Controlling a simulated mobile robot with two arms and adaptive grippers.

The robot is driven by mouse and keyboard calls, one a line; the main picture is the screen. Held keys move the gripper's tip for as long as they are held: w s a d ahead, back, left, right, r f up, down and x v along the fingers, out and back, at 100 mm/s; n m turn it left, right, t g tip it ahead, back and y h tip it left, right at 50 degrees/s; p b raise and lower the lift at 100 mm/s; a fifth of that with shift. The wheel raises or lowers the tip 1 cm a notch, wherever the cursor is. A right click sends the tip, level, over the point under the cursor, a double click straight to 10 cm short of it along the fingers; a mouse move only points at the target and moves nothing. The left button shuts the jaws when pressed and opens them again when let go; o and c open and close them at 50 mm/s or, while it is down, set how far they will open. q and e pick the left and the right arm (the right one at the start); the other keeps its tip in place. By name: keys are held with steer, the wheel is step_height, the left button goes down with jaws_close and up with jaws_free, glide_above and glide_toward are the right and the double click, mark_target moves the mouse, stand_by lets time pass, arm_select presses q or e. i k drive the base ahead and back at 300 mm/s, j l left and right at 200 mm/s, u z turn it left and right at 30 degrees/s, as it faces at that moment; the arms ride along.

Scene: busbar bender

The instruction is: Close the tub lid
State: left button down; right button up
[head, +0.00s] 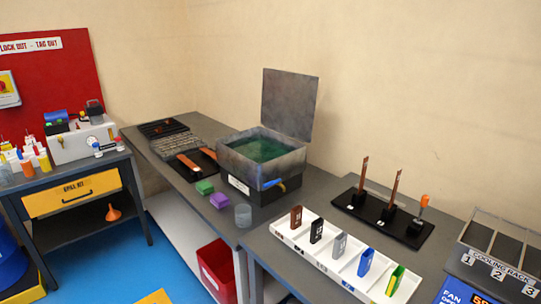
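The tub (238,165) is a grey metal box with green liquid inside, standing on a black base on the grey bench along the wall. Its lid (289,103) is a flat grey panel. The lid stands open, about upright and leaning slightly back, along the tub's right rear edge. A blue and orange handle-like part (273,184) shows at the tub's front right. Neither of my grippers is in the head view.
Green (204,187) and purple (220,201) blocks and a grey cylinder (243,215) lie in front of the tub. A white tray (318,254) with coloured pieces, a black stand (383,222) with upright copper bars and a cooling rack (497,255) are to the right.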

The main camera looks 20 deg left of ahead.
mark_target(289, 99)
steer(key=i+j+z, duration=0.1)
steer(key=z, duration=0.35)
steer(key=j+z, duration=0.3)
steer(key=z, duration=0.2)
steer(key=j+z, duration=0.25)
steer(key=z, duration=0.2)
